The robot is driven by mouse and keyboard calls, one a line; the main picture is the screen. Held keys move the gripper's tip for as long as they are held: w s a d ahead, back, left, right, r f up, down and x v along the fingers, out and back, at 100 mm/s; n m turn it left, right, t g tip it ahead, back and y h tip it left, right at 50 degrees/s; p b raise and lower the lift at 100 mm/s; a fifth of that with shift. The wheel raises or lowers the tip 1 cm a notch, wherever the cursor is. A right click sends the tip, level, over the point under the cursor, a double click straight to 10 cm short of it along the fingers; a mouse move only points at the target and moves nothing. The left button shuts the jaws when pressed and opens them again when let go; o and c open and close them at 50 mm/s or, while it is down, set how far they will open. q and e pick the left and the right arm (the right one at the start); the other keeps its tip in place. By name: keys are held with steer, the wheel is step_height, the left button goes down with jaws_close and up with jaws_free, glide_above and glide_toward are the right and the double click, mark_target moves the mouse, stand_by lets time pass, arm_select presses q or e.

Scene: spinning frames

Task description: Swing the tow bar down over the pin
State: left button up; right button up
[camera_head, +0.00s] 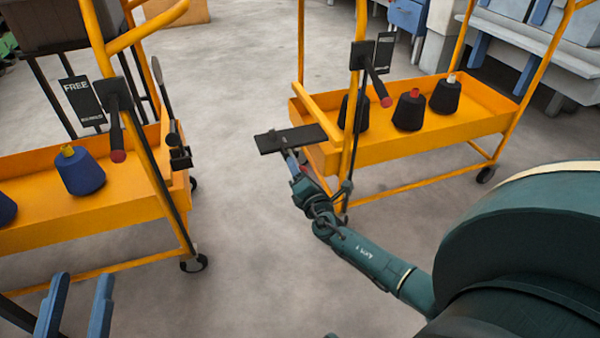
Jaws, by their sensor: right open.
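Two yellow trolleys stand with a gap between them. A flat black plate (275,141) juts from the right trolley (400,148) into the gap. I cannot make out a pin. My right gripper (296,160) is open at the plate's underside; contact is unclear. My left gripper (78,300) is open and empty at the lower left.
Dark yarn cones (80,172) stand on both trolleys. Red-tipped black levers (377,88) stick out from the posts. A FREE sign (82,97) is on the left trolley. The grey floor (245,240) between the trolleys is clear. Benches (525,40) stand at the back right.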

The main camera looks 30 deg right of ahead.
steer(key=shift+c, duration=0.3)
jaws_close()
